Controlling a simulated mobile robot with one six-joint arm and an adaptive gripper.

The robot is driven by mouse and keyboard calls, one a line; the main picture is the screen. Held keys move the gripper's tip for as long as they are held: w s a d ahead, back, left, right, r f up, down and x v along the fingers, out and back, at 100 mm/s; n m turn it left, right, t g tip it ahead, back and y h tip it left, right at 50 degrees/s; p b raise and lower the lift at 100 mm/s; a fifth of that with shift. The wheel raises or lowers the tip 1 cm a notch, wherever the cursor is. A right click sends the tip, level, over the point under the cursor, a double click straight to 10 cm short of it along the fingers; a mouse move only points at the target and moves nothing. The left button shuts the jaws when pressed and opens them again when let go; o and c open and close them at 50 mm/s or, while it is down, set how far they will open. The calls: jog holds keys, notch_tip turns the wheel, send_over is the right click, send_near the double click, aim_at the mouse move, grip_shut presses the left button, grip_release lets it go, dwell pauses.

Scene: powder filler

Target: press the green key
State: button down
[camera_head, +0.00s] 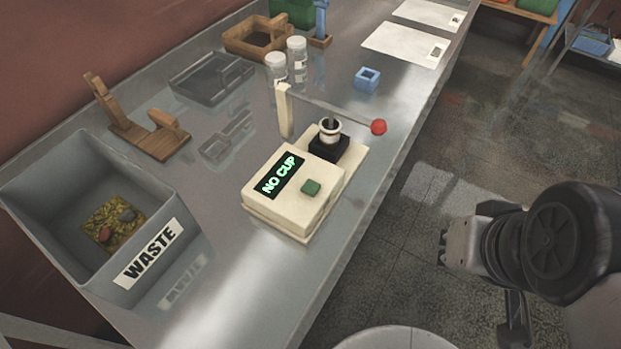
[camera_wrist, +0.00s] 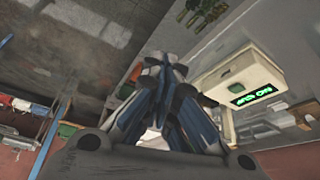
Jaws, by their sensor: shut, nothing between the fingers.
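The filler's dark display (camera_head: 280,176) reads "NO CUP" in green letters. In the wrist view the green key (camera_wrist: 236,87) shows on the filler (camera_wrist: 258,72), right of my fingers. My gripper (camera_wrist: 165,62) has its blue and grey fingers together, with nothing between them. It is apart from the key. In the head view my arm is at the right, over the floor and clear of the bench.
A lever with a red ball (camera_head: 378,127) sticks out behind the key. A grey WASTE bin (camera_head: 45,215) stands left of the filler. Glass jars (camera_head: 297,52), a wooden stand (camera_head: 150,138) and a blue block (camera_head: 367,78) are on the metal bench. The bench's front edge is clear.

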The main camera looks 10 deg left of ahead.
jog(key=m+g+y+p, duration=0.3)
jog(key=m+y+p, duration=0.6)
jog(key=m+p, duration=0.15)
send_over(310, 190)
jog(key=f, duration=0.1)
jog(key=shift+b, duration=0.35)
jog(key=shift+f, duration=0.15)
notch_tip(310, 190, down, 9)
jog(key=b, duration=0.7)
jog(key=shift+r, duration=0.2)
jog(key=shift+f+b, duration=0.15)
jog(key=shift+b, duration=0.2)
jog(key=shift+f+b, duration=0.25)
jog(key=shift+b, duration=0.1)
